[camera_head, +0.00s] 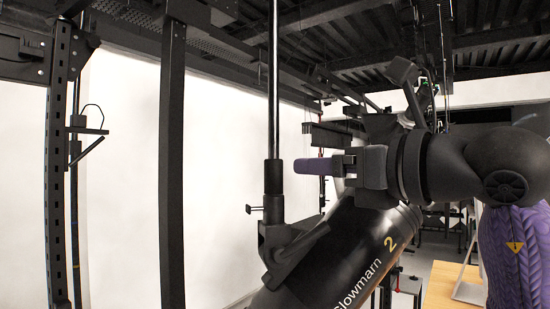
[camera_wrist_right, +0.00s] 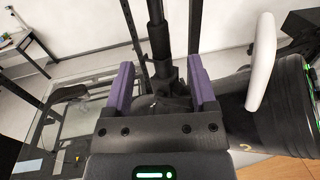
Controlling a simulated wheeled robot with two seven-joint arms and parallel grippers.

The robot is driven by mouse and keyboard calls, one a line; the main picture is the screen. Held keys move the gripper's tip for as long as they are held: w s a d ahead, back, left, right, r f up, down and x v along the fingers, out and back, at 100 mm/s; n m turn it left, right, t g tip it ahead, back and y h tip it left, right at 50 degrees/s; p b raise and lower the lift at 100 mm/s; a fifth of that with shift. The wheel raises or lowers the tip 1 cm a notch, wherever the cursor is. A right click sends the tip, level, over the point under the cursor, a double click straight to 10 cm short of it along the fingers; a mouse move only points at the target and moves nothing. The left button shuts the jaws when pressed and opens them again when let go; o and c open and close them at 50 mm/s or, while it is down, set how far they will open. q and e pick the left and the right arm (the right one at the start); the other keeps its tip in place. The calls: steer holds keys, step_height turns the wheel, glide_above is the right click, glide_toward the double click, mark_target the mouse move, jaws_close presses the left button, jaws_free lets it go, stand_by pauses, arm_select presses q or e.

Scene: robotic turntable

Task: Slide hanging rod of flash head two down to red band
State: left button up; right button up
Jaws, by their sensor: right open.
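Flash head two (camera_head: 345,255) is a black cylinder lettered "Glowmarn 2", tilted, under a bracket (camera_head: 287,245) with a small side knob. Its hanging rod (camera_head: 273,70) rises upright from a dark collar (camera_head: 274,177) above the bracket. My right gripper (camera_head: 297,166) comes in from the right at collar height, its purple fingertips just short of the collar. In the right wrist view its two fingers (camera_wrist_right: 160,62) stand wide apart, with the rod (camera_wrist_right: 154,12) and collar (camera_wrist_right: 165,70) showing between them. I cannot make out a red band. My left gripper is not in view.
A thick black post (camera_head: 172,150) stands left of the rod, and a perforated upright (camera_head: 58,150) is farther left. A dark ceiling frame runs overhead. The wrist view shows a white curved handle (camera_wrist_right: 262,62) on the flash head and a glass-topped table (camera_wrist_right: 70,120) at left.

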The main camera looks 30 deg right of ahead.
mark_target(281, 164)
steer(key=p+x, duration=0.2)
steer(key=x, duration=0.6)
steer(key=shift+s+a+r, duration=0.1)
steer(key=shift+w+a+p, duration=0.15)
steer(key=shift+w+p, duration=0.2)
steer(key=shift+w, duration=0.15)
jaws_close()
stand_by(0.5)
